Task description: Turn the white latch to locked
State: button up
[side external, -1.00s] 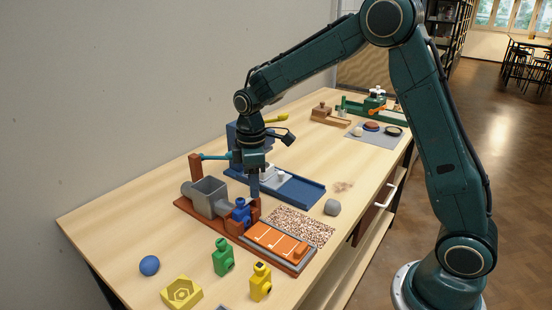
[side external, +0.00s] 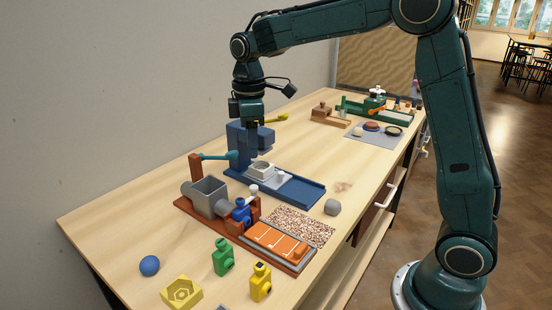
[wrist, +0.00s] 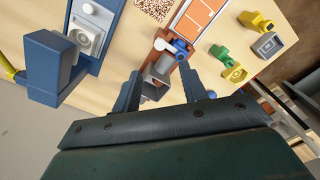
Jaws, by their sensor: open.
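The white latch (side external: 253,188) is a small white-knobbed piece at the top of the brown-framed machine (side external: 194,215), beside the blue die piece (side external: 241,211). In the wrist view the latch (wrist: 163,44) points to the left of the blue piece (wrist: 181,46). I cannot tell from its pose whether it is locked. My gripper (side external: 255,126) is above and behind the machine, near the top of the blue press (side external: 243,142), clear of the latch. In the wrist view its two fingers (wrist: 160,70) are spread apart with nothing held.
The machine has a grey hopper (side external: 209,193) and a teal lever (side external: 217,156). A green block (side external: 222,258), yellow block (side external: 260,283) and blue ball (side external: 149,265) lie in front. A speckled mat (side external: 302,227) lies to the right.

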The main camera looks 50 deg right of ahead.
jog(key=shift+r, duration=1.45)
jog(key=s+r+m+t, duration=0.2)
jog(key=s, duration=0.5)
jog(key=s+r+m+t, duration=0.1)
jog(key=s+r+m, duration=0.2)
jog(key=s, duration=0.5)
jog(key=s+f+m+t, duration=0.2)
jog(key=s+f+m, duration=0.2)
jog(key=s, duration=0.8)
jog(key=shift+f+t, duration=0.3)
jog(key=shift+f, duration=0.15)
